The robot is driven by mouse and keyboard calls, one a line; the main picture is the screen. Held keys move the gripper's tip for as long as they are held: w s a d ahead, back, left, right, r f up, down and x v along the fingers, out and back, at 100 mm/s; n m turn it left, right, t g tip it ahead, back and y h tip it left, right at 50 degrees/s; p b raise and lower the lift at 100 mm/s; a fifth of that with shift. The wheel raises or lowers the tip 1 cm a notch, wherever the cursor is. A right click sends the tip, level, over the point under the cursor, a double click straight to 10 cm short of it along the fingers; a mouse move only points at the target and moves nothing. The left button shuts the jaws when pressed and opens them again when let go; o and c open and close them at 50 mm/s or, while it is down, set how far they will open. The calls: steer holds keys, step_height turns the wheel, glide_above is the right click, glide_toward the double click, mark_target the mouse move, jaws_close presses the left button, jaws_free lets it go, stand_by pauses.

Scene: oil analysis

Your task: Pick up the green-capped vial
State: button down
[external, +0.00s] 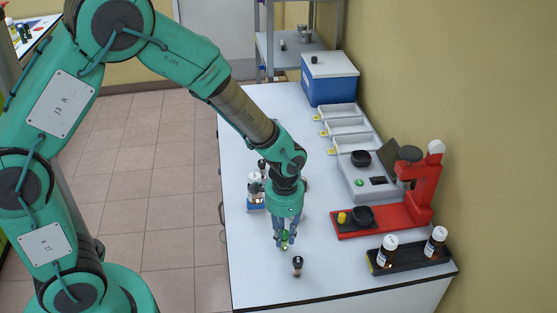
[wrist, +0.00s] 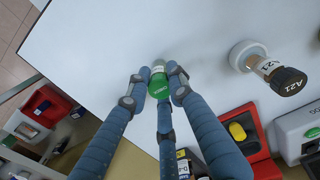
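The green-capped vial (wrist: 158,88) is between the fingertips of my gripper (wrist: 160,78) in the wrist view. The fingers close in around it, and the tips appear to touch its sides. In the external view the vial (external: 285,239) shows as a small green shape between the fingers of my gripper (external: 284,241), low over the white table. The gripper points down. I cannot tell whether the vial's base touches the table.
More bottles (external: 256,190) stand behind the gripper. A red device (external: 385,218) and a dark rack (external: 411,257) with two bottles are right. The table's left front is clear.

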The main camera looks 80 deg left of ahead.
mark_target(284, 233)
steer(key=shift+r, duration=0.15)
steer(key=shift+r, duration=0.6)
step_height(284, 233, up, 2)
steer(key=shift+r+p, duration=0.2)
steer(key=shift+p, duration=0.35)
steer(key=s+d+p, duration=0.1)
steer(key=s+d, duration=0.2)
steer(key=s, duration=0.4)
steer(key=s+d+r, duration=0.1)
steer(key=s+d, duration=0.2)
steer(key=s, duration=0.4)
steer(key=shift+s+d+p, duration=0.3)
steer(key=shift+p, duration=0.05)
